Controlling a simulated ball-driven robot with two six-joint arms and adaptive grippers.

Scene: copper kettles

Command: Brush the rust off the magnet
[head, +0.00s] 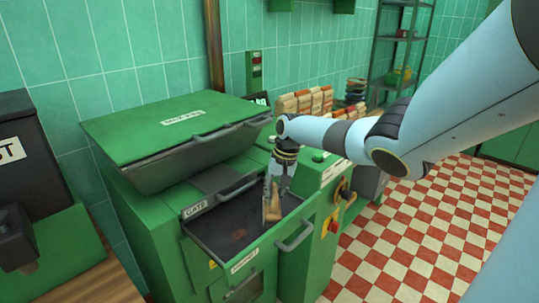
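The magnet seems to be the dark flat plate (215,222) in the open, drawer-like front of a green machine. A reddish-brown rust patch (238,234) shows on it. My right gripper (272,192) points down over the right part of the plate. It is closed around a brown, wooden-looking tool (272,214), probably the brush. The tool's lower end is at or just above the plate, right of the rust patch; I cannot tell whether it touches. Its bristles are not clear. My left gripper is not in view.
The machine's sloping green lid (170,125) rises behind the plate. Metal handles (295,236) stick out at the plate's front and back. A control panel with a red-and-yellow switch (333,226) stands to the right. A dark bin (28,160) is at the left. Checkered floor is open at right.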

